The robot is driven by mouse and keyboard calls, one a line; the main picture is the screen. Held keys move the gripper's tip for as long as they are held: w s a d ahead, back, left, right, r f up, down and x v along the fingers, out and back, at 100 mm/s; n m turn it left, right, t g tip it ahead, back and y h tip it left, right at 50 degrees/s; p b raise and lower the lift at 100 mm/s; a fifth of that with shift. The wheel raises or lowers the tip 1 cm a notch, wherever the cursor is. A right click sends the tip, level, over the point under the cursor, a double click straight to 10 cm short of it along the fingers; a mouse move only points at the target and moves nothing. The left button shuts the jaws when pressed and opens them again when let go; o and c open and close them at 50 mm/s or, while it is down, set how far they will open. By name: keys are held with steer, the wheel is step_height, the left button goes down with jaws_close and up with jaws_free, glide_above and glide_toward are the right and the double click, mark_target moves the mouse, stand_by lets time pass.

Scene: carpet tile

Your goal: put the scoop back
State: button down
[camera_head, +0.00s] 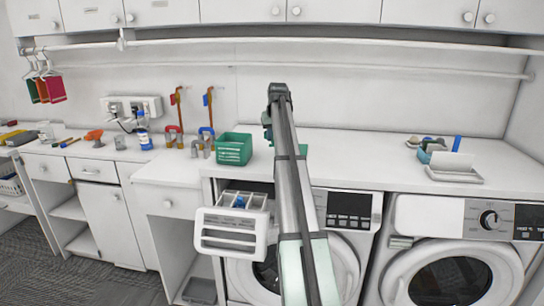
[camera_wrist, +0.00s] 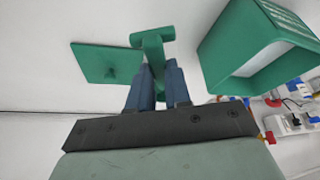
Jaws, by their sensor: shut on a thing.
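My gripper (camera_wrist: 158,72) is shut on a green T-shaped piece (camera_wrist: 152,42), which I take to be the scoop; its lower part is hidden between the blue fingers. In the head view, my gripper (camera_head: 267,119) is mostly hidden behind my arm, above the counter. An open green tub (camera_head: 234,149) stands on the counter just left of it; it also shows in the wrist view (camera_wrist: 255,45). A flat green square (camera_wrist: 108,62) with a small stub lies beside the tub, and its edge shows behind my arm in the head view (camera_head: 303,150). The held piece is apart from the tub.
The washer's detergent drawer (camera_head: 231,231) is pulled out below the counter. A white bottle (camera_head: 144,136) and pipe pieces (camera_head: 205,140) stand to the left. A white tray (camera_head: 454,176) lies at the right. The counter between my arm and that tray is clear.

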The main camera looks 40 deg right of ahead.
steer(key=shift+f, duration=4.05)
steer(key=shift+f, duration=0.15)
steer(key=c, duration=1.1)
jaws_free()
steer(key=v, duration=1.2)
